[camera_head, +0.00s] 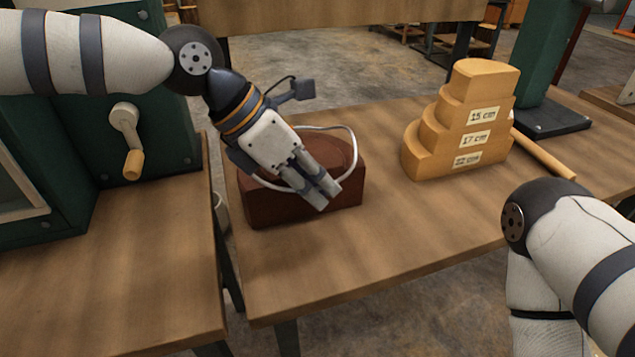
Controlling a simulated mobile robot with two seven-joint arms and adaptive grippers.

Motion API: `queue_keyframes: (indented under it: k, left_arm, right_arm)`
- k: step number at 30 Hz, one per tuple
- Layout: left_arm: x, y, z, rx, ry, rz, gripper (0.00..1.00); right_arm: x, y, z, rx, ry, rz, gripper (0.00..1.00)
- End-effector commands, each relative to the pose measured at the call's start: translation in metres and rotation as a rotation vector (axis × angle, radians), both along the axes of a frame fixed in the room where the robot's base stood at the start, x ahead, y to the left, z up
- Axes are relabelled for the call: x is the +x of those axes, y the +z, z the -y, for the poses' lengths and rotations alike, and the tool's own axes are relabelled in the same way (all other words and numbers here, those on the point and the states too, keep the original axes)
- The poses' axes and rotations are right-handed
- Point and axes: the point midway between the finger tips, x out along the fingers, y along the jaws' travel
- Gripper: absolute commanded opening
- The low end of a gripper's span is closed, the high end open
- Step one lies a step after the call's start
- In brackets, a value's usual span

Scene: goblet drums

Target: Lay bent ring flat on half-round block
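The bent ring (352,147) is a thin pale metal hoop, not level, over a dark red-brown block (300,208) with a curved top. My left gripper (322,194) points down over the block's front, and its fingers look close together on the ring's near side. The fingers cover that stretch of ring, and I cannot tell whether the ring touches the block. A yellow wooden stepped block (435,150) with rounded tiers and labels 15 cm, 17 cm and 22 cm stands to the right. My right gripper is outside the view; only its arm shows at lower right.
The wooden bench (370,245) is clear in front of the blocks. A wooden rod (545,155) lies right of the stepped block, near a green post (545,70). A green machine with a crank handle (132,160) stands at left, beyond a gap between benches.

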Motion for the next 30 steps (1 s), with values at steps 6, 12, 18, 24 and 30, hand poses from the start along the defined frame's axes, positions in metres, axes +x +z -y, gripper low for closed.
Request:
queue_keyframes:
  k: [6,12,18,24,30]
  left_arm:
    - [0.0,-0.002,0.0,-0.001,0.0,-0.001,0.0]
    - [0.0,-0.009,0.0,0.001,0.0,0.0,0.0]
    - [0.0,-0.014,0.0,0.0,0.0,-0.002,0.13]
    - [0.0,-0.014,0.0,0.0,0.0,-0.002,0.25]
    - [0.0,-0.014,0.0,0.0,0.0,-0.002,0.25]
  right_arm:
    - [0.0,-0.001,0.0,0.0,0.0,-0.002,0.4]
    - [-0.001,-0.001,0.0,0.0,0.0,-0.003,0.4]
    - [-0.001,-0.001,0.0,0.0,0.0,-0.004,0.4]
    - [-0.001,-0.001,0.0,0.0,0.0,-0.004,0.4]
    - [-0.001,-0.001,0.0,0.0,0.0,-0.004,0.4]
